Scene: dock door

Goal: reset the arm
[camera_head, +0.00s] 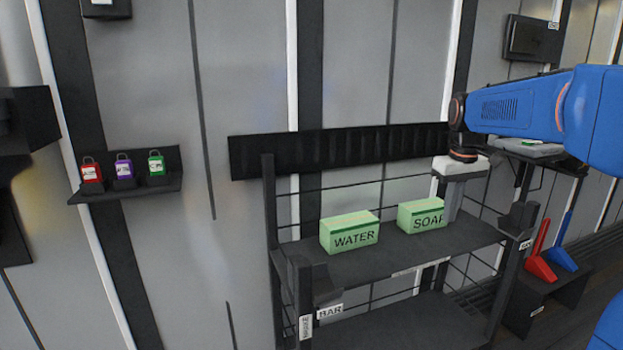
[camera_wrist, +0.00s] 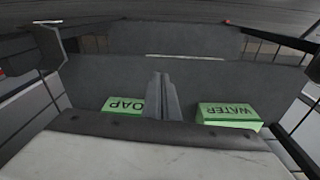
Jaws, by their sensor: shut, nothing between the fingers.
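My blue arm reaches in from the right in the head view. My gripper (camera_head: 452,208) points down over the right end of the upper shelf (camera_head: 385,262), just right of the green SOAP box (camera_head: 421,216). In the wrist view my gripper's fingers (camera_wrist: 163,88) are together with nothing between them. The SOAP box (camera_wrist: 122,106) shows beside the fingers on the left there, partly hidden. The green WATER box (camera_head: 349,232) stands left of the SOAP box on the same shelf, and it also shows in the wrist view (camera_wrist: 228,113).
A wall ledge (camera_head: 130,190) at the left holds red, purple and green padlocks. A low dark stand (camera_head: 545,297) at the right bears a red object (camera_head: 539,262) and a blue object (camera_head: 562,255). The shelf rack has upright posts and wire rails at its back.

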